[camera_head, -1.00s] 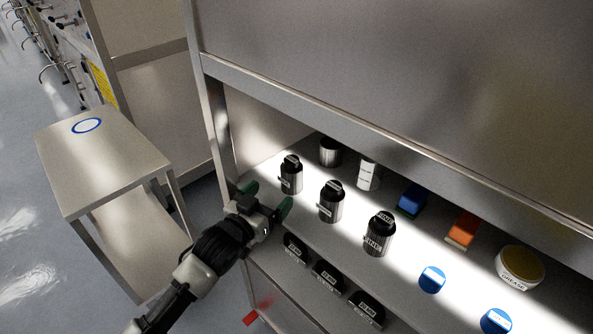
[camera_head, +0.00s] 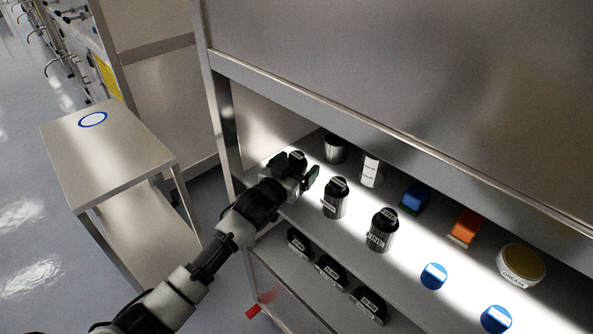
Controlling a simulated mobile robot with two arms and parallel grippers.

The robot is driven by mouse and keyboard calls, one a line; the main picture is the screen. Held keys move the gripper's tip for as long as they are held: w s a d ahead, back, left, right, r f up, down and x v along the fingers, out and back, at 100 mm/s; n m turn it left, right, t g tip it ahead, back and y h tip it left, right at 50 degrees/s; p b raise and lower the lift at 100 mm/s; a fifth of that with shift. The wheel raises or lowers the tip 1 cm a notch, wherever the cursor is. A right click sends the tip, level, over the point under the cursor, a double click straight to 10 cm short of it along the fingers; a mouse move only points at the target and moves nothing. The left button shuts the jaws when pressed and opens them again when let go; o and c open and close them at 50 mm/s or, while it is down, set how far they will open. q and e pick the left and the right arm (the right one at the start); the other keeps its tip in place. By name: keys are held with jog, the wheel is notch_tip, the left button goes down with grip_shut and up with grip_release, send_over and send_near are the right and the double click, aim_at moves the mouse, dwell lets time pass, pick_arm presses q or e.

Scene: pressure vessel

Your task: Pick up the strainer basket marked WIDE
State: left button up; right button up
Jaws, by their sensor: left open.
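Three dark cylindrical strainer baskets with small white labels stand upright in a row on the lit shelf. They are the left basket (camera_head: 298,158), the middle basket (camera_head: 335,199) and the right basket (camera_head: 382,231). The lettering is too small for me to tell surely which one is marked WIDE. My right gripper is not in view.
Behind the baskets are a dark metal cup (camera_head: 335,149) and a white labelled container (camera_head: 371,171). Blue (camera_head: 415,198) and orange (camera_head: 466,227) blocks, blue caps (camera_head: 433,276) and a grease tin (camera_head: 521,265) stand to the right.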

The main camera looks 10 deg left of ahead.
pick_arm(q)
jog(key=shift+c, duration=0.5)
jog(key=c, duration=0.9)
jog(key=shift+c, duration=0.5)
jog(key=shift+r, duration=0.15)
